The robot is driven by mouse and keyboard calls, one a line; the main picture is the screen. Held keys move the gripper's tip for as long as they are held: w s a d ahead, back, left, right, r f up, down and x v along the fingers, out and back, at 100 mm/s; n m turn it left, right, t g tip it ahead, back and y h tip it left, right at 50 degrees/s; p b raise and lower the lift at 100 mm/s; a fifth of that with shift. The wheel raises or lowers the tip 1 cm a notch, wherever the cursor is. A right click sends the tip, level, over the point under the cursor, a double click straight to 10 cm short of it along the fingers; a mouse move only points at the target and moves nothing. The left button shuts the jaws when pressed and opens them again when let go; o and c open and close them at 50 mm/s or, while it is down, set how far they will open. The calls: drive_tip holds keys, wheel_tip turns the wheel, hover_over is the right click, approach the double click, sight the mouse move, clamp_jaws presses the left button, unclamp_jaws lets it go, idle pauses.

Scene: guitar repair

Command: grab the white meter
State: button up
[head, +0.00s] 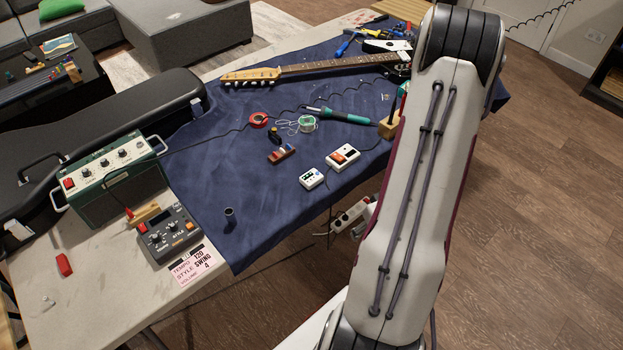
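No thing in view is clearly readable as a meter. Two small white devices sit near the front edge of the blue cloth: a white box with an orange-red part (343,157), and a smaller white box with dark knobs or buttons (312,178) just left of it. A flat white and black item (387,46) lies at the far end, near the guitar's body end. I cannot tell which of these is the meter. My gripper is out of view; only my arm's links show at the right, hiding part of the table's right end.
A blue cloth (215,165) covers much of the table. A guitar neck (310,69), soldering iron (343,116), red tape roll (259,120) and small brown-red item (281,154) lie on it. A green amplifier (110,180) and grey pedal (170,235) stand left. The cloth's left middle is mostly clear.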

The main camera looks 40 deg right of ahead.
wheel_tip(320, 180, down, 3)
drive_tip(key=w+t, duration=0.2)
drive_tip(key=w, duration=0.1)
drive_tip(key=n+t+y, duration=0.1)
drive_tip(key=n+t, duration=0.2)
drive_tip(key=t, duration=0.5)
approach(312, 177)
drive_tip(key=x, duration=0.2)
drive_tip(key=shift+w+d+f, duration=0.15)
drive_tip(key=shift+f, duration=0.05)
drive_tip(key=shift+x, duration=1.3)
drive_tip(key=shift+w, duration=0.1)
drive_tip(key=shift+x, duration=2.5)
